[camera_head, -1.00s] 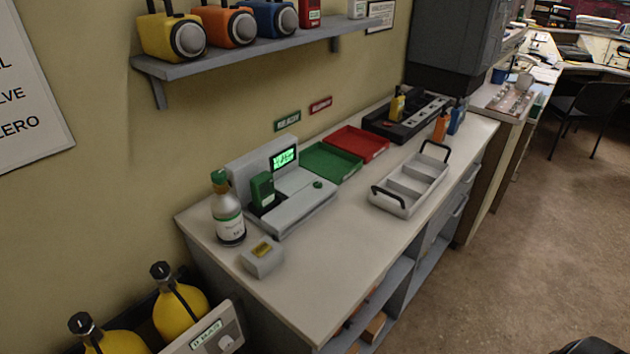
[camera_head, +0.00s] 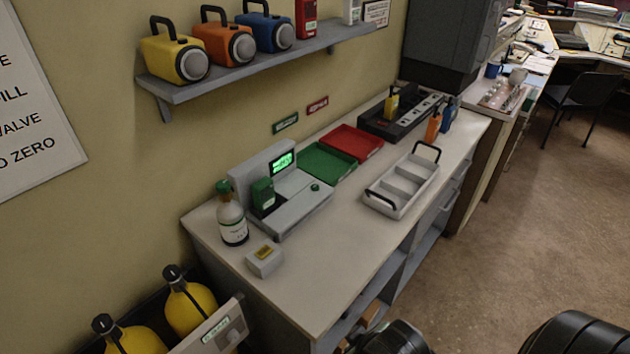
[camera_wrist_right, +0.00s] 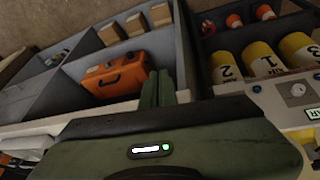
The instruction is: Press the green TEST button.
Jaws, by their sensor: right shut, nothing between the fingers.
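The green button (camera_head: 315,187) is a small round knob on the front right of the grey test station (camera_head: 300,208); its lettering is too small to read. The station has a lit green screen (camera_head: 282,162), and a green handheld unit (camera_head: 263,194) stands in its left part. My right gripper (camera_wrist_right: 158,88) shows in the right wrist view with its green fingers together and empty. It is in front of the shelving below the counter, well away from the button. My left gripper is not in view.
A bottle (camera_head: 232,215) and a small grey box (camera_head: 264,260) stand left of the station. Green (camera_head: 322,174) and red (camera_head: 372,150) trays lie behind it, a grey carrier (camera_head: 376,205) to its right. The counter front is clear. Yellow cylinders (camera_wrist_right: 265,60) and an orange case (camera_wrist_right: 115,78) sit low down.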

